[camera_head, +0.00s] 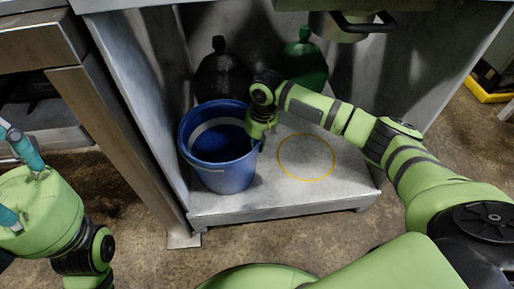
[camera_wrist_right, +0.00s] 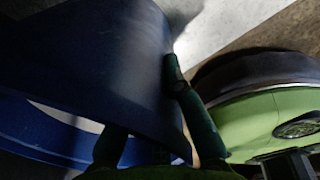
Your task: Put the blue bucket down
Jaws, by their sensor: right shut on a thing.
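The blue bucket (camera_head: 222,174) is upright inside the grey compactor bay, left of a yellow ring (camera_head: 306,157) marked on its floor. Whether its base touches the floor is hard to tell. My right gripper (camera_head: 257,139) is shut on the right side of its rim. In the right wrist view the bucket's wall (camera_wrist_right: 120,70) runs between the dark green fingers of the right gripper (camera_wrist_right: 155,125). My left gripper (camera_head: 8,175) is at the left picture edge, far from the bucket, with its teal fingers apart and nothing seen between them.
A black bottle (camera_head: 222,76) and a green bottle (camera_head: 302,66) stand at the back of the bay. The bay's front lip (camera_head: 285,210) and left post (camera_head: 125,150) bound it. A black handle (camera_head: 365,22) hangs overhead. The ringed floor is clear.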

